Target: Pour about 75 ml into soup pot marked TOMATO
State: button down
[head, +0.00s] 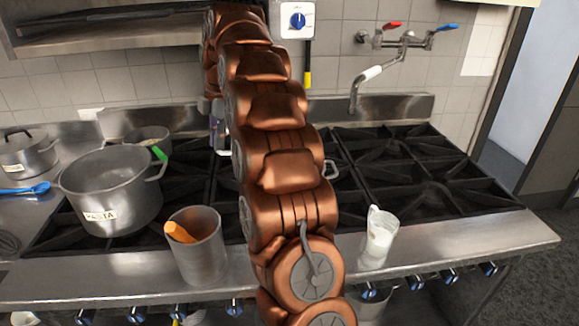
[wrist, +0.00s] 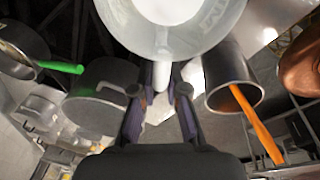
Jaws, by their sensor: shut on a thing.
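My gripper (wrist: 162,92) is shut on the pale handle (wrist: 162,74) of a see-through jug (wrist: 222,22). The jug has white contents (wrist: 168,8) and is cut off by the top edge of the wrist view. Faint lettering on its side is not readable. In the head view my copper arm covers the middle of the stove and hides most of the gripper and the held jug. A metal loop handle (head: 331,170) shows just right of my arm; its vessel is hidden. No TOMATO label is readable in either view.
A grey pot marked PASTA (head: 112,190) stands on the left burners. A small pan with a green handle (head: 159,153) is behind it. A metal canister (head: 200,255) with an orange utensil and another jug (head: 379,240) stand at the front edge. The right burners are clear.

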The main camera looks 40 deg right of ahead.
jog(key=s+d+r+t+y+p, duration=0.3)
jog(key=s+d+t+y+p, duration=0.2)
jog(key=y+p, duration=0.1)
jog(key=shift+d+r+t, duration=0.15)
jog(key=shift+d+t, duration=0.15)
jog(key=shift+t, duration=0.1)
dwell(0.3)
jog(key=shift+d+y, duration=0.1)
jog(key=shift+y, duration=0.2)
jog(key=shift+s+f+t+b, duration=0.1)
jog(key=shift+f+t+b, duration=0.2)
jog(key=shift+b, duration=0.45)
jog(key=y+b, duration=0.1)
jog(key=b, duration=0.2)
jog(key=shift+s+d+t+b, duration=0.25)
jog(key=shift+d+t+b, duration=0.1)
jog(key=shift+t+b, duration=0.05)
